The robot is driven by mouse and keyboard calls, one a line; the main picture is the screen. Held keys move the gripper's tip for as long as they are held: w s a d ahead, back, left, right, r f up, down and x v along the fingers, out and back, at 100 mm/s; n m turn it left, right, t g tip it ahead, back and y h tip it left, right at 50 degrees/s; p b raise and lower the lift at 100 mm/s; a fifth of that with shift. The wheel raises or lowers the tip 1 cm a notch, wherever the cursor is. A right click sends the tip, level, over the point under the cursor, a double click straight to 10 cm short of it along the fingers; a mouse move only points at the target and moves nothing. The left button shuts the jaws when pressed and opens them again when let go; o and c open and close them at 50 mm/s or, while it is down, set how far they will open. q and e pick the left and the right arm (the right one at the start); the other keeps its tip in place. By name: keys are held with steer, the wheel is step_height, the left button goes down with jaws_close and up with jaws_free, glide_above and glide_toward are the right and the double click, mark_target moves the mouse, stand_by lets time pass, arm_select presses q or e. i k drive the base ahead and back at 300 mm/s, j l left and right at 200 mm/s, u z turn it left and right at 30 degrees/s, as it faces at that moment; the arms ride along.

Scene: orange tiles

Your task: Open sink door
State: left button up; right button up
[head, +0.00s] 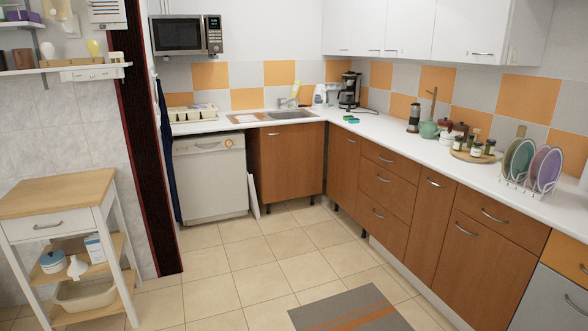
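The sink (290,115) is set into the white counter in the far corner, with a faucet (285,102) behind it. Below it is a brown wooden cabinet door (288,160), flat against its cabinet and apparently closed. A metal handle (272,135) is near the door's upper left. Neither of my grippers shows in the head view.
A white dishwasher (210,177) stands left of the sink door, with a white panel (253,196) leaning between them. Brown drawers (386,180) and cabinets line the right. A wooden cart (62,205) stands at left. The tiled floor (235,270) is mostly clear, with a grey rug (350,310) in front.

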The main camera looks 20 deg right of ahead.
mark_target(292, 156)
steer(key=i+l+z, duration=0.1)
steer(key=i+z, duration=0.45)
steer(key=i, duration=3.9)
steer(key=i+l+u, duration=0.15)
steer(key=i, duration=0.4)
steer(key=i+u, duration=0.2)
steer(key=i, duration=0.35)
steer(key=i+l+u, duration=0.15)
steer(key=i+l, duration=0.15)
steer(key=i, duration=0.2)
